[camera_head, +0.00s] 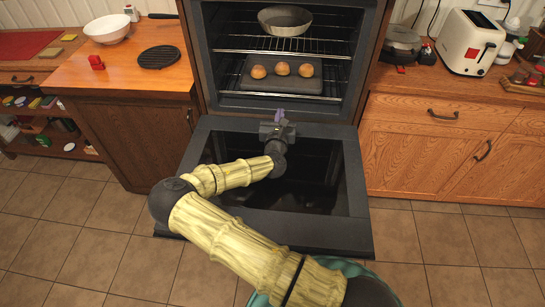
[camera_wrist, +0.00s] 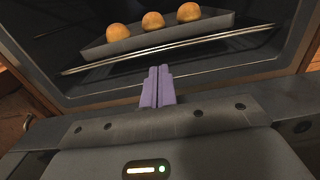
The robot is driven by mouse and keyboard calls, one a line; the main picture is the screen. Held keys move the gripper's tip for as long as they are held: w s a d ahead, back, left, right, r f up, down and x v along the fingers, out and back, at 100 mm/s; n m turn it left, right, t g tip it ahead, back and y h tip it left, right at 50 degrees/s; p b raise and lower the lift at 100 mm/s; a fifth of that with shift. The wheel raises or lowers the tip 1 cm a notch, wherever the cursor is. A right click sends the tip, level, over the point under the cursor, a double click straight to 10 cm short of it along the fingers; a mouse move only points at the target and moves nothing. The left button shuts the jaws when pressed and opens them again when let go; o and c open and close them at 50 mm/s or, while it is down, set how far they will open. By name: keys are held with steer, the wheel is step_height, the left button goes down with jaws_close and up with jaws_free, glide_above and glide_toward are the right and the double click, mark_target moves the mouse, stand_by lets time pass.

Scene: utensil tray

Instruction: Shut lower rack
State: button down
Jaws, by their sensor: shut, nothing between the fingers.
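The lower rack (camera_head: 252,89) is inside the open oven and carries a dark tray (camera_head: 300,84) with three buns. In the wrist view the lower rack's front rail (camera_wrist: 170,48) runs across just beyond my fingertips, with the tray (camera_wrist: 190,33) behind it. My gripper (camera_head: 279,116) is in front of the oven opening, above the lowered door. Its purple fingers (camera_wrist: 158,84) are shut together with nothing between them. They point toward the rack's front edge; I cannot tell whether they touch it.
The oven door (camera_head: 358,190) is lowered, under my arm. An upper rack (camera_head: 285,44) holds a round pan (camera_head: 285,20). Wooden counters with a white toaster (camera_head: 470,42) and a white bowl (camera_head: 107,29) flank the oven. Tiled floor is free on both sides.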

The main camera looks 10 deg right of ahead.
steer(key=b+v, duration=0.1)
steer(key=v, duration=1.5)
steer(key=shift+s+a+f, duration=0.15)
steer(key=shift+s, duration=0.15)
steer(key=shift+w, duration=0.1)
